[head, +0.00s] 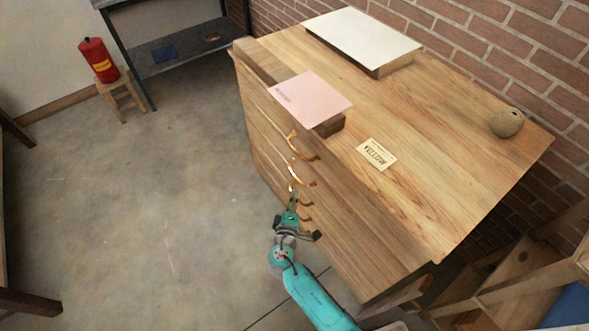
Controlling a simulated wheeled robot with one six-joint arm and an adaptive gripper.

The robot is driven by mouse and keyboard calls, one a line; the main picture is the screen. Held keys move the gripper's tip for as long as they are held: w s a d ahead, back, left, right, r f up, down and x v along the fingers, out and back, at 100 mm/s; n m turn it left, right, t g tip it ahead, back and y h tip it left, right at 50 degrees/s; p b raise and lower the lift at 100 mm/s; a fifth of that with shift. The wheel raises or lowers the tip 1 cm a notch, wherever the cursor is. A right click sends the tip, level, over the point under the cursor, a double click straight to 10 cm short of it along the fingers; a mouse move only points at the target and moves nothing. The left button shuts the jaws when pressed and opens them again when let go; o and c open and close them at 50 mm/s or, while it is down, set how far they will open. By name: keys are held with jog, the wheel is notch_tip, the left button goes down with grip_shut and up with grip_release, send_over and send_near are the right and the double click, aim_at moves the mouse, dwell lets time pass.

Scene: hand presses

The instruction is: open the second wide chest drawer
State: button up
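The wide wooden chest (340,245) fills the right half of the head view, its drawer front facing left. Several curved brass handles run down the front. The top handle (299,147) and the second handle from the top (299,175) show clearly. Lower handles (306,213) are partly behind my gripper. My gripper (293,198) is in front of the drawer face, just below the second handle in the picture. Its fingers are small and seen from above, so I cannot tell whether they are open or touch a handle. No drawer visibly stands out.
On the chest top are a pink sheet on a block (312,98), a white board (362,38), a printed card (376,155) and a woven round pot (507,122). A red canister (99,60) sits on a stool. The floor (165,190) left of the chest is clear.

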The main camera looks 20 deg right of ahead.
aim_at(297, 178)
jog(key=x, duration=1)
jog(key=shift+w+d+f, duration=0.15)
jog(key=shift+w, duration=0.2)
grip_shut()
